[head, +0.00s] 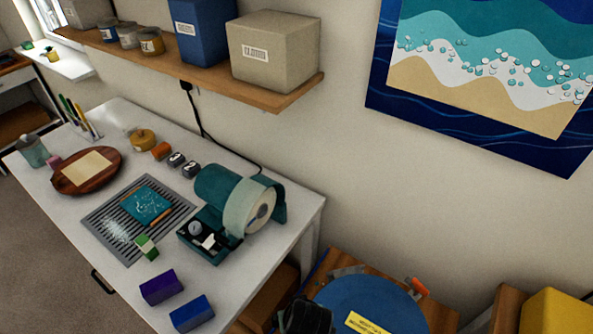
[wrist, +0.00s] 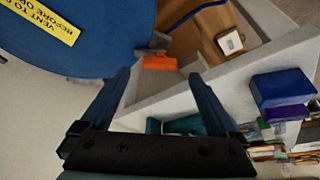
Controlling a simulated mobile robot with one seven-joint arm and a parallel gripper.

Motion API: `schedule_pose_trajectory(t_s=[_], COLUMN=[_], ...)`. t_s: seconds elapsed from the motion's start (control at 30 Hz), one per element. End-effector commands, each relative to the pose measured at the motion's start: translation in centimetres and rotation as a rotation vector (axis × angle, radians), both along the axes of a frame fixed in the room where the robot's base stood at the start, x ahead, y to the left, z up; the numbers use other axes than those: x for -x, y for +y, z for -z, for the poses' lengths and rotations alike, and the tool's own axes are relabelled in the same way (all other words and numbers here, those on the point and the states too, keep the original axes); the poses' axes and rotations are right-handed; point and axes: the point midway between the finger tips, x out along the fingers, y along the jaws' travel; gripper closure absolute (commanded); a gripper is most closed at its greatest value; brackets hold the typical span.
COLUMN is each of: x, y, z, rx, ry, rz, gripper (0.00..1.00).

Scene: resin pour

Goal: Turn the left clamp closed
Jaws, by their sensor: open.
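The pot's round blue lid (head: 366,300) with a yellow label is at the bottom right of the head view; it also fills the upper left of the wrist view (wrist: 60,35). A clamp with an orange handle (wrist: 160,62) sits by the lid's edge in the wrist view, its handle sticking outward. My gripper (wrist: 160,78) is open, its two blue fingers on either side of that handle in the picture; contact cannot be told. In the head view my dark gripper (head: 305,316) is at the lid's left edge and this clamp is not visible. Another orange-handled clamp (head: 417,287) is on the lid's right.
A white desk (head: 112,282) stands left of the pot, holding a teal tape dispenser (head: 215,185), a purple box (head: 160,287) and a blue box (head: 192,313). A shelf (head: 290,97) runs along the wall above. A yellow box (head: 555,318) is at the lower right.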

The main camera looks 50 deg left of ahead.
Motion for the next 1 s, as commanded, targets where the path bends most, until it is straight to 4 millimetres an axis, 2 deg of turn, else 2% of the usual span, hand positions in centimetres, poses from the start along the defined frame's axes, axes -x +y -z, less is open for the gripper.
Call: schedule_pose_trajectory(t_s=[0.1,0.27,0.67,1.0], x=[-0.3,-0.6,-0.7,-0.7], y=[0.5,0.9,1.1,1.1], z=[1.4,2.6,3.0,3.0], rx=[0.001,0.0,-0.001,-0.001], ry=[0.002,0.0,-0.001,-0.001], rz=[-0.001,-0.001,-0.001,-0.001], gripper=[0.05,0.05,0.07,0.68])
